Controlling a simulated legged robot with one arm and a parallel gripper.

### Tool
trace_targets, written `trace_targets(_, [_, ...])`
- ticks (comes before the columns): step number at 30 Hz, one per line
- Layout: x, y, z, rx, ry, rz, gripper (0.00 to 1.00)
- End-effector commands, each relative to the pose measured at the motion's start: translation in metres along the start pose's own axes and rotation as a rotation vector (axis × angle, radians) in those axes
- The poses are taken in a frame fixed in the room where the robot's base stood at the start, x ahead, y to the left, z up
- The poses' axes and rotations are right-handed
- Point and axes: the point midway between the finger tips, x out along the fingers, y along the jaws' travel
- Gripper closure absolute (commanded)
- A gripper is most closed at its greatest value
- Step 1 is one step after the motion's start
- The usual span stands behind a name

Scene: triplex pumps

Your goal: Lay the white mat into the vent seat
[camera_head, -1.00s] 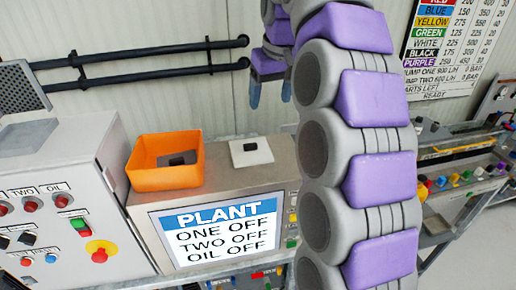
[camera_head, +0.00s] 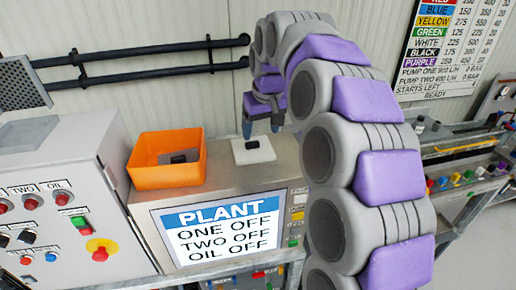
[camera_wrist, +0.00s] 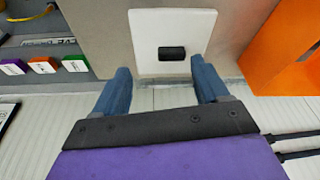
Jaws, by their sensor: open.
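The white mat (camera_head: 265,155) is a flat white square with a black block on its middle, lying on top of the grey cabinet. It also shows in the wrist view (camera_wrist: 149,28), with the black block (camera_wrist: 172,53) in front of my gripper. My gripper (camera_head: 261,128) is open and empty, near the mat's back edge in the head view. In the wrist view, its two blue fingers (camera_wrist: 160,78) are spread about as wide as the mat, and their tips reach its near edge. I cannot tell whether they touch it. I cannot make out the vent seat.
An orange bin (camera_head: 165,178) with a dark object inside stands left of the mat. A grey control box (camera_head: 75,210) with buttons is farther left. The PLANT screen (camera_head: 222,225) is on the cabinet front. Black pipes (camera_head: 140,62) run along the wall behind.

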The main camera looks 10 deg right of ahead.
Motion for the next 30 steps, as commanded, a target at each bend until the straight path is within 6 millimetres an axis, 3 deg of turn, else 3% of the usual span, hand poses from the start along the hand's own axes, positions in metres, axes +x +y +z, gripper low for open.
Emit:
trace_targets(5, [0.017, -0.004, -0.002, -0.003, -0.009, -0.002, 0.26])
trace_targets(12, [0.049, 0.007, -0.004, 0.003, -0.007, -0.011, 0.26])
trace_targets(19, [0.061, 0.013, 0.0, 0.007, -0.027, -0.015, 0.26])
trace_targets(20, [0.062, 0.013, 0.0, 0.007, -0.03, -0.015, 0.44])
trace_targets(30, [0.065, 0.008, -0.002, 0.005, -0.035, -0.013, 0.76])
